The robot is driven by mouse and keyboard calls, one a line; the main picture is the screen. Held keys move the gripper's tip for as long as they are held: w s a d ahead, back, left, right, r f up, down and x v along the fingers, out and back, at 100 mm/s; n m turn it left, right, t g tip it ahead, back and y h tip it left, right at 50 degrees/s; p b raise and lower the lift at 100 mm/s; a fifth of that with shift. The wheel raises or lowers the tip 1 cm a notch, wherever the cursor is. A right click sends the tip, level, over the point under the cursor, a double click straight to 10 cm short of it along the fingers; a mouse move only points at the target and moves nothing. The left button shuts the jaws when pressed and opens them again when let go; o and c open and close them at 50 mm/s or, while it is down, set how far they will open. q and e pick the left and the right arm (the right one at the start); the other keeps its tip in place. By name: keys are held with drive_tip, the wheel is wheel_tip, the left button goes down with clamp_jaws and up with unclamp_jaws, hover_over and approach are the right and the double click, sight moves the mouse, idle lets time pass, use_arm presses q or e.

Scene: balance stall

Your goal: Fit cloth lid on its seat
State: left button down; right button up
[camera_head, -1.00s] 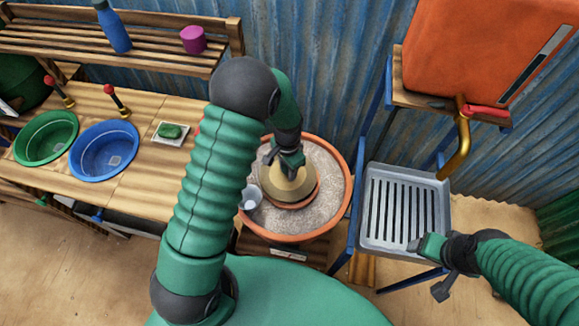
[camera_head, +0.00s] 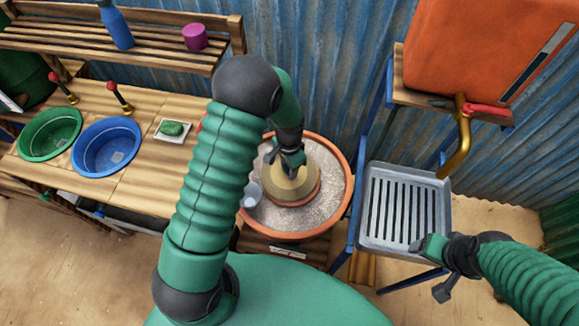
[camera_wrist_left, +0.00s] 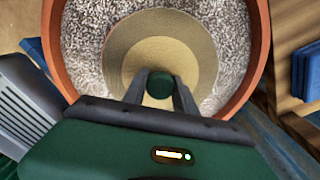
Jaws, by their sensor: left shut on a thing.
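The tan cloth lid (camera_head: 297,190) sits over the middle of a terracotta pot filled with grey grains, with an orange-brown rim showing below it. In the left wrist view the lid (camera_wrist_left: 160,58) is a tan disc with a dark green knob (camera_wrist_left: 160,85) at its near part. My left gripper (camera_head: 292,162) is above the lid, and its two fingers (camera_wrist_left: 160,92) are shut on the knob. Whether the lid rests flush on its seat cannot be told. My right gripper (camera_head: 430,270) is by the front right corner of the slatted metal tray; its finger gap is unclear.
The big pot's rim (camera_head: 346,200) surrounds the grains, with a small grey cup (camera_head: 251,194) at its left. A metal drip tray (camera_head: 445,207) stands right, below an orange tank (camera_head: 470,50) with a brass tap (camera_head: 462,140). Green (camera_head: 24,143) and blue (camera_head: 78,155) basins stand left.

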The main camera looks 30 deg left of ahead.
use_arm(q)
drive_tip(key=shift+d+r, duration=0.1)
drive_tip(key=shift+d, duration=0.25)
use_arm(e)
drive_tip(key=shift+d, duration=0.4)
use_arm(q)
drive_tip(key=shift+a, duration=0.15)
use_arm(e)
drive_tip(key=shift+a, duration=0.1)
use_arm(q)
drive_tip(key=shift+a+f, duration=0.1)
drive_tip(key=shift+f, duration=0.2)
use_arm(e)
drive_tip(key=shift+a, duration=0.3)
use_arm(q)
drive_tip(key=shift+d, duration=0.25)
use_arm(e)
drive_tip(key=shift+d+f, duration=0.1)
drive_tip(key=shift+d, duration=0.15)
use_arm(q)
drive_tip(key=c, duration=1.2)
unclamp_jaws()
drive_tip(key=shift+c, duration=0.2)
drive_tip(key=o, duration=0.3)
drive_tip(key=shift+a, duration=0.1)
use_arm(e)
drive_tip(key=shift+a, duration=0.1)
use_arm(q)
drive_tip(key=shift+o, duration=0.2)
drive_tip(key=o, duration=0.5)
